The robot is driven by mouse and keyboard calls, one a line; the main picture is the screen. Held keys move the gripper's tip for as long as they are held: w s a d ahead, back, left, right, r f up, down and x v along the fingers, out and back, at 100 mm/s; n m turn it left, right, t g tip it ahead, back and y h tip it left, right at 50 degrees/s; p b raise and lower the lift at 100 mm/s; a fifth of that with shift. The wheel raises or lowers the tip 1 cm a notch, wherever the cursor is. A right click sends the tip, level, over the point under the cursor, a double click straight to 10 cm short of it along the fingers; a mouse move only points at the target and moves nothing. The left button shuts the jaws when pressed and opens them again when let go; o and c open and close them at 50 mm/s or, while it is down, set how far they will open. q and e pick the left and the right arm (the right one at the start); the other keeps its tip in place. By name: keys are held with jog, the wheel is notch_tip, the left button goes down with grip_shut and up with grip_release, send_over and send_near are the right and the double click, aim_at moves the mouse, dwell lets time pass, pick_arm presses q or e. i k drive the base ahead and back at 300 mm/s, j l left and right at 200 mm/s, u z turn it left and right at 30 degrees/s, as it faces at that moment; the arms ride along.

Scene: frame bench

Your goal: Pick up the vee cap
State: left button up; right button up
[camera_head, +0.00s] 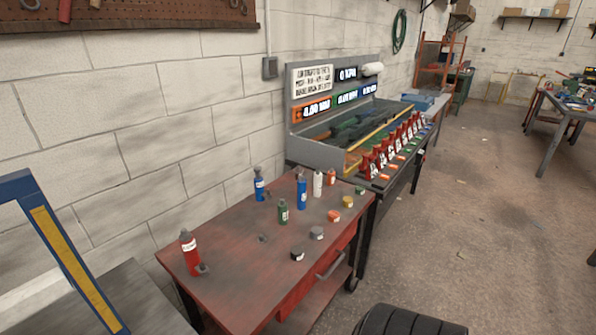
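Several small caps lie in a slanting row on the right side of the red workbench (225,270): a black cap (297,255), a grey cap (317,233), an orange cap (334,216), a yellow cap (348,202) and a green cap (360,191). They are too small for me to tell which one is the vee cap. Neither of my grippers is in view.
Bottles stand on the bench: red (191,253), green (283,212), blue (302,192), another blue (259,185) and white (318,183). A blue-yellow frame (65,255) is at left. A dark ribbed round object (408,321) is at bottom.

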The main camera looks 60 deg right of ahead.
aim_at(333, 217)
jog(key=z, duration=2.1)
jog(key=u, duration=2.45)
jog(key=z, duration=2.4)
jog(key=i+l, duration=0.25)
jog(key=l, duration=0.15)
jog(key=i+l, duration=0.25)
jog(key=l, duration=0.15)
jog(key=i+l, duration=0.25)
jog(key=l, duration=0.15)
jog(key=i+l+u, duration=0.1)
jog(key=i+l, duration=0.4)
jog(key=l, duration=0.3)
